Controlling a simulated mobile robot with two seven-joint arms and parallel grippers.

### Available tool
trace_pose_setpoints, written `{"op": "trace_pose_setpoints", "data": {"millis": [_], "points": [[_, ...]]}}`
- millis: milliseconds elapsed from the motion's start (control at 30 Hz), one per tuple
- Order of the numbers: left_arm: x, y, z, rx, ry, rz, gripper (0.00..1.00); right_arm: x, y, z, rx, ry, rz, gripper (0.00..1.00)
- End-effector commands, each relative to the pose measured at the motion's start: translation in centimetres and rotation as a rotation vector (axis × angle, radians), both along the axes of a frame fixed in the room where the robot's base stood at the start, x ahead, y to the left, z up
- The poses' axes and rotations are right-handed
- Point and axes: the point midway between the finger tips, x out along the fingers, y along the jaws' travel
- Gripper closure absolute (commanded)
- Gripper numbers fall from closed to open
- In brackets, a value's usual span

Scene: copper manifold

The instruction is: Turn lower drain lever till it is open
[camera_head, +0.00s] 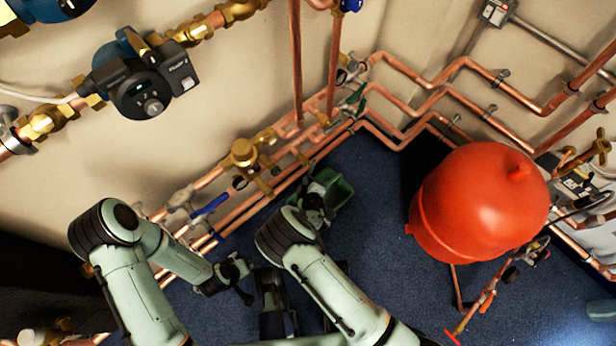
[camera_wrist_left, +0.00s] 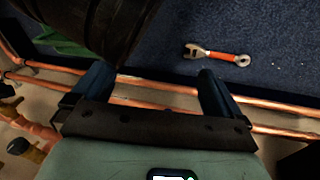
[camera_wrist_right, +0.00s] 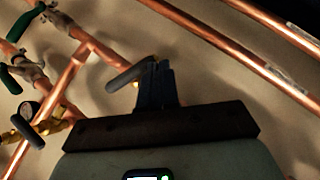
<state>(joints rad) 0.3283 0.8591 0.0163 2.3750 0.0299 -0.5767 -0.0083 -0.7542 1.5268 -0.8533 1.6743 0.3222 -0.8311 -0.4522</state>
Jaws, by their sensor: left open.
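A dark grey lever handle (camera_wrist_right: 130,75) is in the right wrist view, with a bit of brass below it; I cannot tell for sure that it is the lower drain lever. My right gripper (camera_wrist_right: 156,84) has its fingers together right beside this handle's right end; whether they touch it is unclear. In the head view the right gripper (camera_head: 316,203) is low by the pipes, its fingers largely hidden by my wrist. My left gripper (camera_wrist_left: 155,88) is open and empty in the left wrist view. In the head view the left gripper (camera_head: 240,281) hangs over the floor left of my right forearm.
A green bucket (camera_head: 338,192) stands by the right gripper. Copper pipes (camera_head: 205,240) run along the wall, with a blue lever (camera_head: 210,205). A red tank (camera_head: 482,203) stands to the right. A wrench with an orange handle (camera_wrist_left: 218,55) lies on the blue floor. More levers (camera_wrist_right: 25,130) sit left.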

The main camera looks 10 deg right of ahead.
Motion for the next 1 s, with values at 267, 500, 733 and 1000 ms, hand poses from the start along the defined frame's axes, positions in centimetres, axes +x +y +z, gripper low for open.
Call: {"op": "trace_pose_setpoints", "data": {"millis": [267, 500, 733, 1000], "points": [[-0.8, 0.1, -0.8, -0.001, 0.027, 0.002, 0.00, 0.2, -0.3, -0.9, 0.002, 0.000, -0.001, 1.00], [-1.2, 0.2, -1.1, -0.003, 0.040, 0.002, 0.00, 0.3, -0.4, -1.1, 0.000, -0.001, 0.001, 1.00], [-1.3, 0.2, -1.2, -0.003, 0.044, 0.002, 0.00, 0.3, -0.4, -1.2, 0.000, -0.001, 0.001, 1.00], [-1.3, 0.2, -1.2, -0.003, 0.044, 0.002, 0.00, 0.3, -0.5, -1.2, 0.000, 0.000, 0.000, 1.00]]}}
